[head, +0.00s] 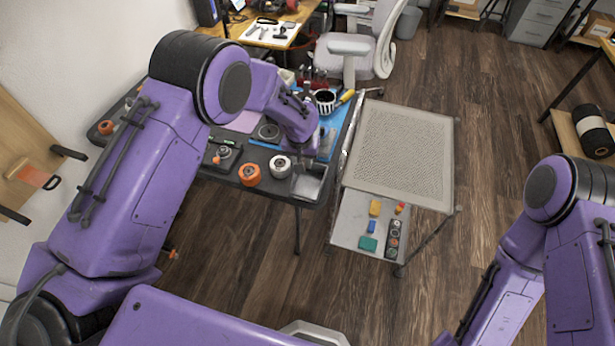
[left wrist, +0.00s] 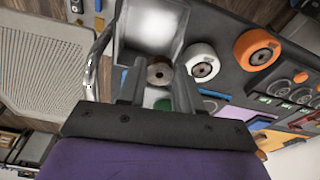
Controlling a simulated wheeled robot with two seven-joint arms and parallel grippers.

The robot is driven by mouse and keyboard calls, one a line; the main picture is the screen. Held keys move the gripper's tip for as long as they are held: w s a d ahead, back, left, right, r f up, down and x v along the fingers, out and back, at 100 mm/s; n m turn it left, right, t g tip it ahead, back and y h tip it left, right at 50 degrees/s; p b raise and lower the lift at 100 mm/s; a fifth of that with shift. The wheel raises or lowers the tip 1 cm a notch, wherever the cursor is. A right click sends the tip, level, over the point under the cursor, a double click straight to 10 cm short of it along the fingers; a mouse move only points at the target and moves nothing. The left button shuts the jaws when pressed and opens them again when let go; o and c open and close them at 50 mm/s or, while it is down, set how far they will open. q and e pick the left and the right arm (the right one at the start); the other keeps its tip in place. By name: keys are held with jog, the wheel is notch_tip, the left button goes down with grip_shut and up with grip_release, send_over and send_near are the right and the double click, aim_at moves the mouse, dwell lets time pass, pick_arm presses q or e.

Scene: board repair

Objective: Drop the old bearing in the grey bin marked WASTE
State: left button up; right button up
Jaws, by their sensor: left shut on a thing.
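My left gripper (left wrist: 158,82) is shut on the old bearing (left wrist: 160,73), a small metal ring with a dark centre hole, between its fingertips. A grey open bin (left wrist: 150,30) lies just beyond the bearing in the left wrist view and looks empty. In the head view the bin (head: 309,183) sits at the front right corner of the dark workbench, just below my left wrist. The bearing is hidden there behind my wrist. No WASTE marking is readable. My right arm shows at the right of the head view, but its gripper is out of frame.
A white wheel (head: 279,166) and an orange wheel (head: 249,175) stand on the bench left of the bin. A perforated cart (head: 402,150) is close on the right, with small coloured parts on its lower shelf (head: 350,222). A striped cup (head: 325,101) stands farther back.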

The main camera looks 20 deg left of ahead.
pick_arm(q)
notch_tip(320, 180, down, 6)
jog(key=b, duration=0.4)
jog(key=shift+w+r, duration=0.1)
jog(key=shift+r, duration=0.2)
jog(key=o, duration=1.1)
jog(key=r, duration=0.3)
jog(key=s+r+b, duration=0.1)
jog(key=r, duration=0.3)
jog(key=r+b, duration=0.1)
jog(key=r, duration=0.2)
jog(key=shift+s+d+r, duration=0.1)
jog(key=shift+s+r, duration=0.1)
jog(key=shift+s, duration=0.1)
